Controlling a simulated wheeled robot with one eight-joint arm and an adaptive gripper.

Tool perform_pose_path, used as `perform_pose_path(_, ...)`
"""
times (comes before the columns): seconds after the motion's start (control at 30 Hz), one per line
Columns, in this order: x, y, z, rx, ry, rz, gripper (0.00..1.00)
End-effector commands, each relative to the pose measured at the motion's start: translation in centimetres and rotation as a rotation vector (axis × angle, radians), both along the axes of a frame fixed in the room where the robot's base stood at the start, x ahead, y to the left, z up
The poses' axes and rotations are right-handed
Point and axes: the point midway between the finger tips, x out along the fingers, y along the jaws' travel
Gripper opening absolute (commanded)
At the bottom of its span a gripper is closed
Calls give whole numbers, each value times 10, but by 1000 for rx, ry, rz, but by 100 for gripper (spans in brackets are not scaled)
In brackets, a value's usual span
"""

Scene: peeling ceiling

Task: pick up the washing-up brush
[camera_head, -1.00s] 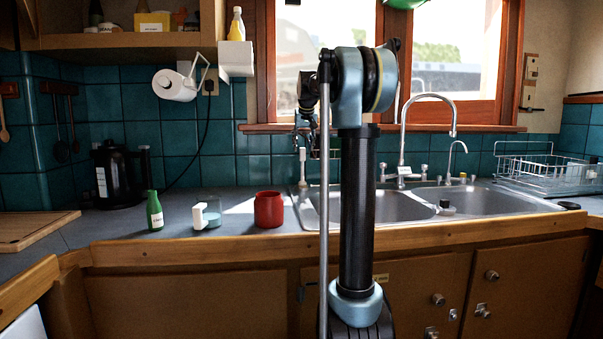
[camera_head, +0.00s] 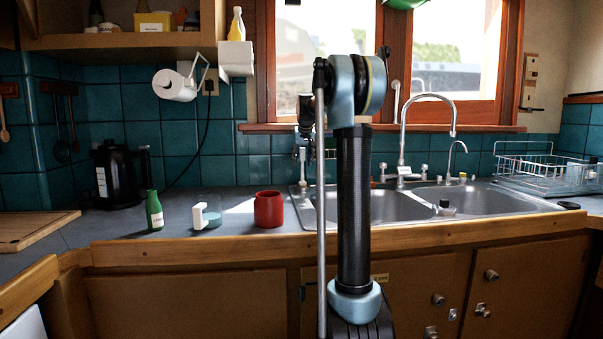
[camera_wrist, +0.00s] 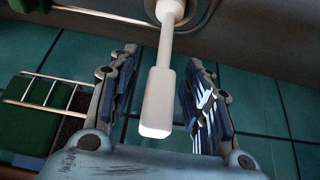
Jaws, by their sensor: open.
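The washing-up brush (camera_head: 302,168) stands upright by the back left corner of the sink, its pale handle showing below my gripper (camera_head: 304,145). In the wrist view the brush's white handle (camera_wrist: 158,104) lies between the fingers of my gripper (camera_wrist: 163,60). The fingers are open, with a gap on both sides of the handle. The brush's lower end is cut off at the top of the wrist view. The handle's top is partly hidden by my gripper in the head view.
The double sink (camera_head: 385,207) and its tall tap (camera_head: 403,135) are right of the brush. A red pot (camera_head: 268,209), a white-and-teal item (camera_head: 206,217) and a green bottle (camera_head: 154,211) stand on the counter to the left. The window sill (camera_head: 265,128) is behind.

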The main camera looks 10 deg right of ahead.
Motion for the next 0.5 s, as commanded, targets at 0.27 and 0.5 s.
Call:
perform_pose_path(0.27,0,0,0,0,0,0,2)
perform_pose_path(0.5,0,2,0,0,0,2,0)
